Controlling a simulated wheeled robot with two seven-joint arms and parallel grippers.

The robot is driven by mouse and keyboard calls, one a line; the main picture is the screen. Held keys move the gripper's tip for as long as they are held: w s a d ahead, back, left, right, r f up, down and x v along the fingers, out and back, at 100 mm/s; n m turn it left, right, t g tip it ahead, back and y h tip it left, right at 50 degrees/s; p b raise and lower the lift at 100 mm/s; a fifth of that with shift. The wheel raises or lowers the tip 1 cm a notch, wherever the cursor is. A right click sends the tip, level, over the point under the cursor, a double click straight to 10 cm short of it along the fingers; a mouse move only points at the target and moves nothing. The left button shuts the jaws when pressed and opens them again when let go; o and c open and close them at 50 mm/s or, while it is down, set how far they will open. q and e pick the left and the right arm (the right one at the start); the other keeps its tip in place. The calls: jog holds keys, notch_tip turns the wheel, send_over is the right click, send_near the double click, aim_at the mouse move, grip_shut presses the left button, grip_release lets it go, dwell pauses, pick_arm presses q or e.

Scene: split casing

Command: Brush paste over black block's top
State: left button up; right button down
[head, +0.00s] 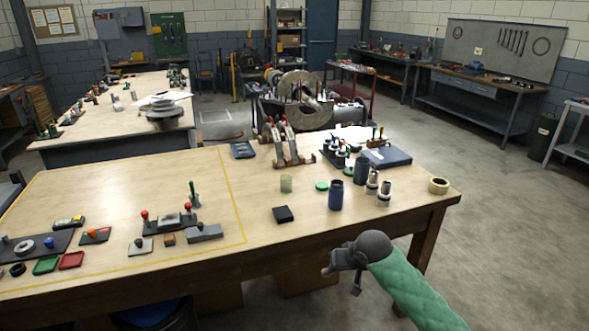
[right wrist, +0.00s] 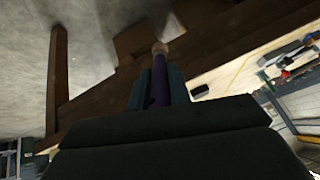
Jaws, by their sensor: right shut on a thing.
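The black block (head: 284,214) lies on the wooden table near its front edge, with its top bare as far as I can see. A dark blue open jar (head: 335,195) stands to its right, and a green lid (head: 321,186) lies by the jar; I cannot tell which container holds paste. My right gripper (head: 338,262) is in front of the table's edge, to the right of the block and apart from it. In the right wrist view the gripper is shut on a purple-handled brush (right wrist: 159,82) with a pale tip. My left gripper is not in view.
A pale translucent cup (head: 286,184) stands behind the block. Metal-topped jars (head: 384,193) and a tape roll (head: 438,185) stand to the right. A fixture with red knobs (head: 168,221) stands to the left inside the yellow outline. The table around the block is clear.

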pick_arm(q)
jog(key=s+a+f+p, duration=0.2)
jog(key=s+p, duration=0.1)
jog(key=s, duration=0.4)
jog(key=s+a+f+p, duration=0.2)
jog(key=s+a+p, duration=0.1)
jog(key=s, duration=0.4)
pick_arm(e)
jog(key=w+a+r+h, duration=0.1)
jog(key=w+a+r, duration=0.7)
jog(key=w, duration=0.4)
jog(key=w+a+r, duration=0.5)
jog(key=w+r, duration=0.5)
jog(key=w, duration=0.1)
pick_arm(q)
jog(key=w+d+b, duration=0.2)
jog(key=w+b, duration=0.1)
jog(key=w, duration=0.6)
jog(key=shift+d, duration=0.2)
pick_arm(e)
jog(key=shift+w+f, duration=0.1)
jog(key=shift+f, duration=2.5)
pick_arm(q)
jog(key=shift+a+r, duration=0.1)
